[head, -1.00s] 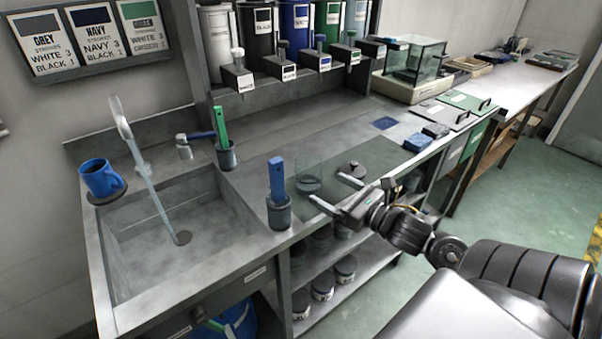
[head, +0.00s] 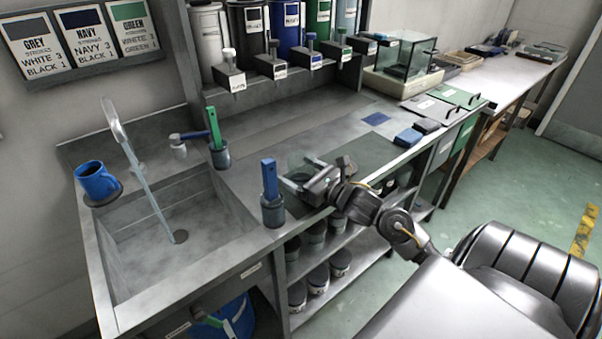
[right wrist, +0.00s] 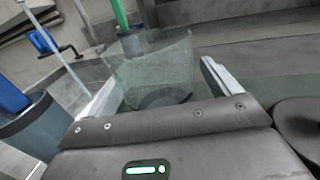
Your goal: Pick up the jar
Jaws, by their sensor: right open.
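The jar (right wrist: 150,65) is a clear, empty-looking glass vessel with a dark base. In the right wrist view it stands between the two fingers of my right gripper (right wrist: 155,90), which is open. In the head view the jar (head: 300,166) stands on the counter, partly hidden by my right gripper (head: 300,183), which comes in from the right. I cannot tell whether a finger touches the glass. My left gripper is not in view.
A dark pot with a blue-handled tool (head: 272,212) stands just left of the jar. A dark lid (right wrist: 300,125) lies on the other side. The sink (head: 170,262) is further left. Dispensers (head: 310,58) line the back, and the counter between is clear.

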